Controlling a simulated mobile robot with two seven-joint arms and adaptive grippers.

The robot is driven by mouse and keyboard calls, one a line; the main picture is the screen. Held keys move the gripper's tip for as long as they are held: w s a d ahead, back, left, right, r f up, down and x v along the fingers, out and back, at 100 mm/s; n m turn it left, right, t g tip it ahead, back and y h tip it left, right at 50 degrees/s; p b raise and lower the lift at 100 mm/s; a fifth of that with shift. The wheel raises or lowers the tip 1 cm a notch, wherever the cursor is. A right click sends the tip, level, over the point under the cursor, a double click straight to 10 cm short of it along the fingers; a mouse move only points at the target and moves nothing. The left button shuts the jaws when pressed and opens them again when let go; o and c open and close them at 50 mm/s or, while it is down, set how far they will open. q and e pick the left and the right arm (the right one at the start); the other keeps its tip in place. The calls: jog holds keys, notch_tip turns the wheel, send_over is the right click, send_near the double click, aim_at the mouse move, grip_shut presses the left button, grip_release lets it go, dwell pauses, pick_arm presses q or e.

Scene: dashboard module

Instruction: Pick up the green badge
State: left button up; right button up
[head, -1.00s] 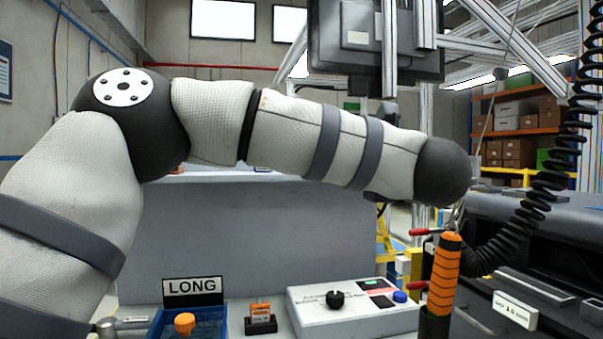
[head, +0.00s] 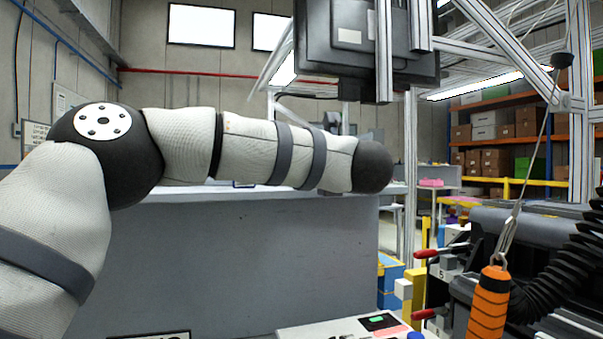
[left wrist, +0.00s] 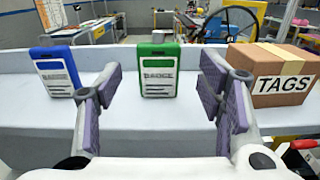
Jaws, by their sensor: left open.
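The green badge (left wrist: 158,72) stands upright on a light grey surface in the left wrist view, with a white label facing me. My left gripper (left wrist: 160,100) is open, its purple-padded fingers on either side of the badge's place in the picture. The badge shows between and beyond the fingers, and nothing is held. In the head view my left arm reaches across from the left, and its gripper is hidden behind the arm's end. The badge does not show in the head view. My right gripper is in neither view.
A blue badge (left wrist: 57,73) stands left of the green one, and a cardboard TAGS box (left wrist: 274,75) stands to its right. In the head view, a grey panel (head: 240,260) lies behind my arm.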

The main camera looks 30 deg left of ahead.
pick_arm(q)
jog(key=x, duration=0.4)
jog(key=shift+w+a+f, duration=0.15)
jog(key=shift+a, duration=0.15)
jog(key=c, duration=1.2)
jog(key=shift+o, duration=0.2)
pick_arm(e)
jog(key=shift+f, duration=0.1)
pick_arm(q)
jog(key=shift+r, duration=0.4)
jog(key=r, duration=0.3)
jog(key=shift+s+d+r, duration=0.25)
jog(key=shift+s, duration=0.15)
jog(key=s+d+r, duration=0.6)
jog(key=s+r, duration=0.2)
jog(key=s, duration=0.3)
jog(key=shift+s+r+p, duration=0.4)
jog(key=shift+p, duration=0.05)
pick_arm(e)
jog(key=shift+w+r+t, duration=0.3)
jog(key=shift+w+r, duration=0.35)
